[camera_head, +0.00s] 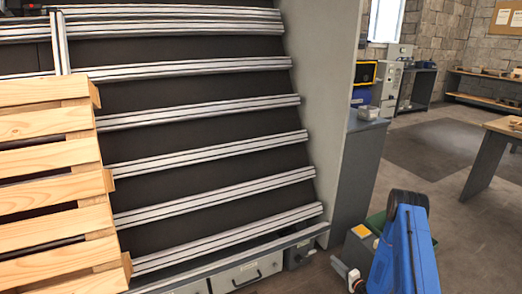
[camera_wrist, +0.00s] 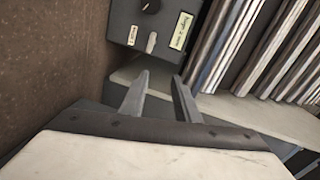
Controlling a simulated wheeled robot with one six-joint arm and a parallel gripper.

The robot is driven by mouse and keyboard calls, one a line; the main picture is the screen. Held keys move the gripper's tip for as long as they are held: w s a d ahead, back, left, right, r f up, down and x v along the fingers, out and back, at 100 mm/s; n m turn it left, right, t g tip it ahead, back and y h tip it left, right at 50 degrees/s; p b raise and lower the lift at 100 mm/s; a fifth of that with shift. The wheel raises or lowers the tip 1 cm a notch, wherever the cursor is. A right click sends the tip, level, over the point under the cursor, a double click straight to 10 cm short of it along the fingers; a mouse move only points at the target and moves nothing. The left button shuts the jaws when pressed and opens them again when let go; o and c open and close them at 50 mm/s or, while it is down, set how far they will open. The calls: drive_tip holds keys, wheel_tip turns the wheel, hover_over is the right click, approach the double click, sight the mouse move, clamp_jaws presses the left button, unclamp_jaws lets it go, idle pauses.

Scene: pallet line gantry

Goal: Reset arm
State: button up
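My gripper (camera_wrist: 160,76) shows in the wrist view with its two grey fingers apart and nothing between them. Beyond the fingertips is a dark grey control box (camera_wrist: 140,32) with a knob and small labels. The fingers appear apart from it, though the exact gap is hard to judge. In the head view, my blue arm (camera_head: 405,255) is at the lower right, beside the lower end of the slatted rack. The gripper's fingers cannot be made out there.
A wooden pallet (camera_head: 45,190) leans on the sloped rack with metal rails (camera_head: 205,150) at left. A grey side panel (camera_head: 322,90) bounds the rack. Drawers (camera_head: 250,272) sit below it. A wooden table (camera_head: 500,130) stands at right, with open floor (camera_head: 440,160) between.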

drive_tip(key=w+d+r+n+g+h, duration=0.1)
drive_tip(key=w+r+n+h, duration=0.15)
drive_tip(key=r, duration=0.85)
drive_tip(key=w+d+r+n+g+h, duration=0.15)
drive_tip(key=w+r, duration=0.25)
drive_tip(key=r, duration=0.7)
drive_tip(key=s+a+r+n+g+h, duration=0.15)
drive_tip(key=s+r, duration=0.35)
drive_tip(key=r, duration=0.6)
drive_tip(key=s+a+r+n+g+h, duration=0.15)
drive_tip(key=s+r, duration=0.25)
drive_tip(key=r, duration=0.6)
drive_tip(key=s+a+r+n+g+h, duration=0.1)
drive_tip(key=s+a+r, duration=0.1)
drive_tip(key=s+r, duration=0.7)
drive_tip(key=s+a+r+g, duration=0.15)
drive_tip(key=s+r, duration=0.25)
drive_tip(key=s, duration=0.9)
drive_tip(key=s+a+r+n+g, duration=0.1)
drive_tip(key=s+a, duration=0.2)
drive_tip(key=s, duration=1)
drive_tip(key=s+a+n+g+y, duration=0.1)
drive_tip(key=s+a, duration=0.3)
drive_tip(key=s, duration=0.9)
drive_tip(key=shift+r+n, duration=0.4)
drive_tip(key=shift+n, duration=0.2)
